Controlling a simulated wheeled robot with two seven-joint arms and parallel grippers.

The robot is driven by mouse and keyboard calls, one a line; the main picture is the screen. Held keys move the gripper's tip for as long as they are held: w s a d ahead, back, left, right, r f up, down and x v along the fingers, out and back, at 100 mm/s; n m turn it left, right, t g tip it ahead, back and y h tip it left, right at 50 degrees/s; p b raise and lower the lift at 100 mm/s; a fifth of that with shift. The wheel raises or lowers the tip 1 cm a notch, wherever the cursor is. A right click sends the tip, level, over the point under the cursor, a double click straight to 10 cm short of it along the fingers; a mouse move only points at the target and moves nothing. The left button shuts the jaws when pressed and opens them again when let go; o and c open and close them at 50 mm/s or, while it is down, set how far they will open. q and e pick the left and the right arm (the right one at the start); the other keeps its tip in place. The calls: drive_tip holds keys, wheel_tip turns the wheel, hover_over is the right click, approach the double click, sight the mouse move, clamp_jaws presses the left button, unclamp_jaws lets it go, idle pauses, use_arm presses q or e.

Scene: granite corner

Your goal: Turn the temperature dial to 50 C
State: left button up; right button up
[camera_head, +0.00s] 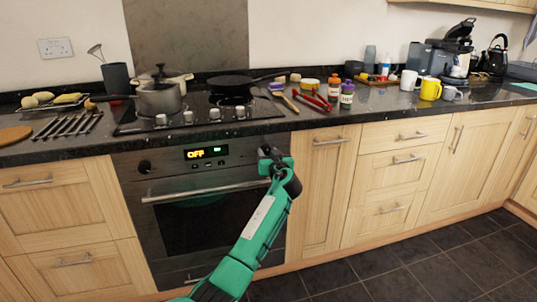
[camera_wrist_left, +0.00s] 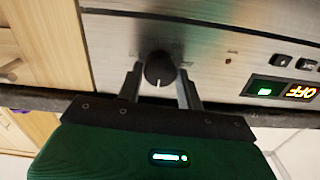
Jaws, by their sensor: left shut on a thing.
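The oven panel has a black dial (camera_head: 144,167) at its left end in the head view. A second round black dial (camera_wrist_left: 159,68) shows close up in the left wrist view, with a white mark pointing toward the bottom of that picture. My left gripper (camera_head: 268,155) is at the right end of the panel in the head view and hides this dial there. In the left wrist view my left gripper (camera_wrist_left: 160,85) has one finger on each side of this dial, shut on it. The display (camera_head: 206,152) reads OFF in orange, with a small green readout beside it. My right gripper is out of view.
The oven handle (camera_head: 207,192) runs across the door below the panel. The hob (camera_head: 200,112) above carries a pot (camera_head: 158,99) and a black pan (camera_head: 230,84). Wooden cabinets flank the oven.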

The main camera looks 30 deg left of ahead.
use_arm(q)
drive_tip(key=m+p, duration=0.1)
drive_tip(key=m, duration=0.3)
drive_tip(key=m+p, duration=0.1)
drive_tip(key=m, duration=0.1)
drive_tip(key=shift+w+r+m, duration=0.1)
drive_tip(key=shift+m, duration=0.2)
drive_tip(key=shift+d+m+p, duration=0.1)
drive_tip(key=shift+m+p, duration=0.6)
drive_tip(key=shift+m, duration=0.5)
drive_tip(key=shift+f+m+p, duration=0.2)
drive_tip(key=shift+m+p, duration=0.35)
drive_tip(key=shift+m, duration=0.55)
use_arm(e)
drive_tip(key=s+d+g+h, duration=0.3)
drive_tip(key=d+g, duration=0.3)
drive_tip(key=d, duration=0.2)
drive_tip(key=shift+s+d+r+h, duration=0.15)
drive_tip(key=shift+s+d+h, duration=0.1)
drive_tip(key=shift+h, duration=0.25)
use_arm(q)
drive_tip(key=o, duration=1)
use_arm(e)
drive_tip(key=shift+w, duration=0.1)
